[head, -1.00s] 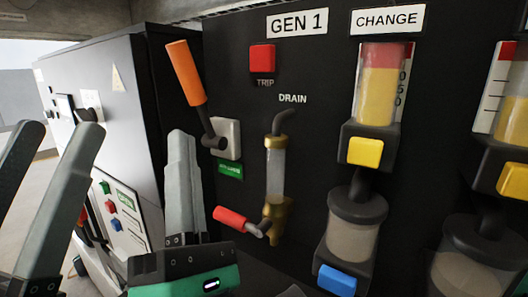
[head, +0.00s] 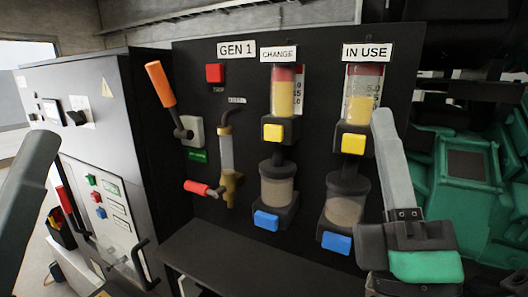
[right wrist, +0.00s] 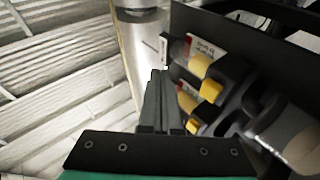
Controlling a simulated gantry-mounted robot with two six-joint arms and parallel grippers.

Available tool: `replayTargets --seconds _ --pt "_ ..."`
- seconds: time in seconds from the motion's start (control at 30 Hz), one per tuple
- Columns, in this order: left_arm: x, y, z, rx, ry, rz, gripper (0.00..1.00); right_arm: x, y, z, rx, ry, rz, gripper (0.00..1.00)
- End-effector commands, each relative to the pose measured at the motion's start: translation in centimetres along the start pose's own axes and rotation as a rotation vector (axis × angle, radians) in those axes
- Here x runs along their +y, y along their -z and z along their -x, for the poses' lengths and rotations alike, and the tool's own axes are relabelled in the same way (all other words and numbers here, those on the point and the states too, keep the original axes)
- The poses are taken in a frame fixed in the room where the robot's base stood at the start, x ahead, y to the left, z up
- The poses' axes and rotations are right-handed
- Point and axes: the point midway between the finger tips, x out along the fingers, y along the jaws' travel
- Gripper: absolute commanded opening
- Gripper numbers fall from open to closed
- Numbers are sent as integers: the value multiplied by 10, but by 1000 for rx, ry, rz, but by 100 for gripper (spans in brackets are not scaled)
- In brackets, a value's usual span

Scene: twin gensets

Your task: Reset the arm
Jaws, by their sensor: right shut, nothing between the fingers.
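My right gripper (head: 383,115) is shut and empty. Its grey fingers point up in front of the right edge of the black GEN 1 panel (head: 225,88), beside the IN USE filter column. In the right wrist view its fingers (right wrist: 158,75) lie together, with the yellow blocks to their right. One dark grey finger of my left gripper (head: 22,190) shows at the left edge; the rest is out of frame. The orange-handled lever (head: 161,84) on the panel is tilted up and left. The red drain handle (head: 200,188) points left.
Two filter columns, marked CHANGE (head: 278,52) and IN USE (head: 368,52), carry yellow blocks, bowls and blue blocks. A red TRIP button (head: 215,73) is under the GEN 1 sign. A grey cabinet (head: 105,130) stands left. Green machinery (head: 470,170) is behind my right gripper.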

Motion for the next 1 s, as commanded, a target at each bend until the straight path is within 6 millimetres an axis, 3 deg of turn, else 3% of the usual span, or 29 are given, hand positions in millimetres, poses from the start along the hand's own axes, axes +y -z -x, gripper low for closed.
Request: replayTargets --seconds 0.03,0.1,0.17,0.3,0.43,0.6,1.0 --pt "0 4 -4 0 0 0 64 10 -37 2 -38 -15 -143 0" --pt "0 6 -6 0 0 0 64 23 -70 11 -57 -35 -415 0" --pt "0 7 -7 0 0 0 64 34 -88 20 -51 -51 -670 0" --pt "0 6 -7 0 0 0 64 58 -89 41 23 -45 -1275 0" --pt "0 6 -7 0 0 0 64 61 -79 48 56 16 -1672 0" --pt "0 6 -7 0 0 0 64 55 -76 47 43 49 -1871 0" --pt "0 6 -7 0 0 0 64 55 -76 47 42 47 -1880 0"
